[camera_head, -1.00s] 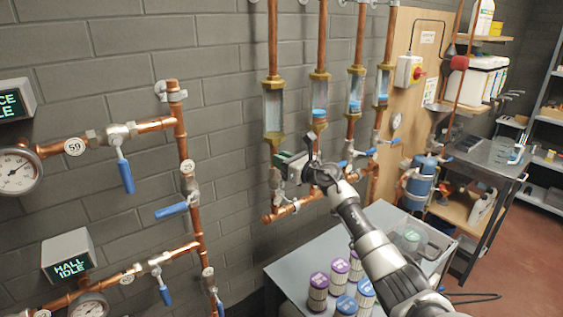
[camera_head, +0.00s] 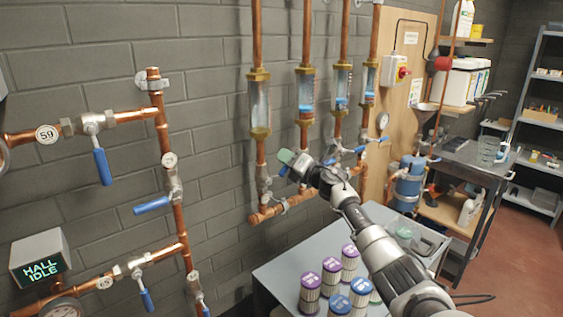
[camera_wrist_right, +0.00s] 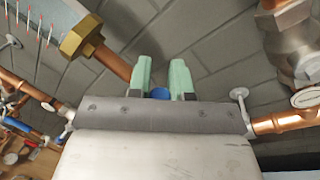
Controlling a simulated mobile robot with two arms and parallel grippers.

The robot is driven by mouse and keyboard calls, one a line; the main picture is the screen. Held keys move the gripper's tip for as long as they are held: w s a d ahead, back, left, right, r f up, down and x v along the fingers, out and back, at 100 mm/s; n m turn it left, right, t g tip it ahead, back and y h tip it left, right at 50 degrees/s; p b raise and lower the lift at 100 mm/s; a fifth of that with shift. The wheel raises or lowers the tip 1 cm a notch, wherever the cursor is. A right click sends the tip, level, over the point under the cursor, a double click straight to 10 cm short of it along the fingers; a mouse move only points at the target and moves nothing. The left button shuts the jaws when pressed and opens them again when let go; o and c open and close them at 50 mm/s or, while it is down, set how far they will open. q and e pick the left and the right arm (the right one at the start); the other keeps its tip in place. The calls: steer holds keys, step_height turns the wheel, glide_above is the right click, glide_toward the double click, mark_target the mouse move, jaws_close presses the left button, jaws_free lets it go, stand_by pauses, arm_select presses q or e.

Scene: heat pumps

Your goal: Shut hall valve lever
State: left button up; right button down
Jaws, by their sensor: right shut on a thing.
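My right gripper (camera_head: 287,158) is in front of the lower pipework under the sight glasses. In the right wrist view its two pale green fingers (camera_wrist_right: 162,75) are close together around a blue piece (camera_wrist_right: 159,93), which looks like a lever end; most of it is hidden. In the head view a bit of blue lever (camera_head: 283,171) shows just below the fingertips, beside the valve of the leftmost sight-glass pipe (camera_head: 264,183). The HALL sign box (camera_head: 40,262) at lower left reads "HALL IDLE". My left gripper is not in view.
Other blue levers (camera_head: 102,167) sit on the left pipes. Sight glasses (camera_head: 260,102) stand above the manifold. A grey table (camera_head: 275,272) with several purple- and blue-topped cartridges (camera_head: 331,275) lies below my right arm. Shelves and a workbench stand at right.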

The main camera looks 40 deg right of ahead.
step_height(320, 180, down, 6)
steer(key=d+m+h+b, duration=0.1)
steer(key=d+m+h, duration=0.1)
steer(key=m, duration=0.7)
steer(key=shift+d+r+m+t+h, duration=0.15)
steer(key=shift+m+t+h, duration=0.15)
steer(key=shift+t+h, duration=0.1)
steer(key=c, duration=1)
jaws_free()
steer(key=shift+c, duration=0.2)
